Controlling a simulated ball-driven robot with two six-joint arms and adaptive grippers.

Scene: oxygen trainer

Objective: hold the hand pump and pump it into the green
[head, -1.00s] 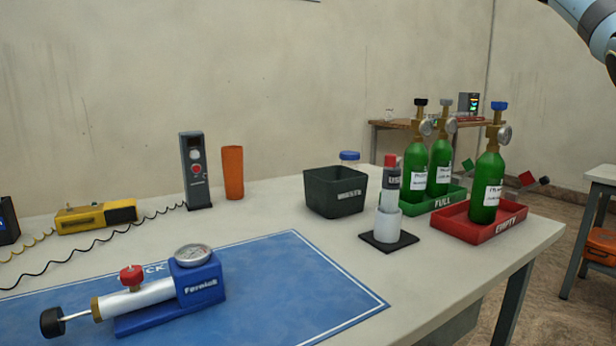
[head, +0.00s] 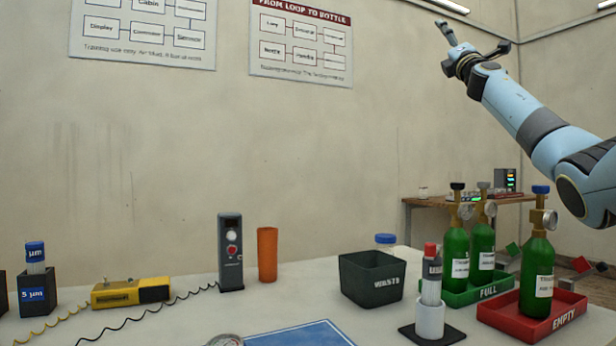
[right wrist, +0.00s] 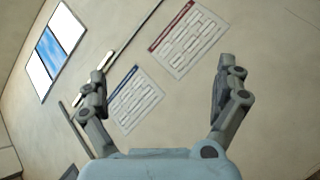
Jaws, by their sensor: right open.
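The hand pump is mostly below the lower edge of the head view; only the top of its round gauge (head: 226,340) shows there. The blue mat (head: 305,335) beside it shows only its far corner. My right gripper (head: 474,34) is raised high at the upper right of the head view, well above the table and far from the pump. In the right wrist view its two fingers (right wrist: 160,88) stand wide apart with nothing between them, facing the wall. My left gripper is not in view.
On the table (head: 200,310) stand a yellow device (head: 130,292), a grey handheld meter (head: 230,252), an orange cup (head: 267,254), a waste bin (head: 371,279) and a white holder (head: 430,320). Green bottles stand in the FULL tray (head: 490,290) and the EMPTY tray (head: 566,317).

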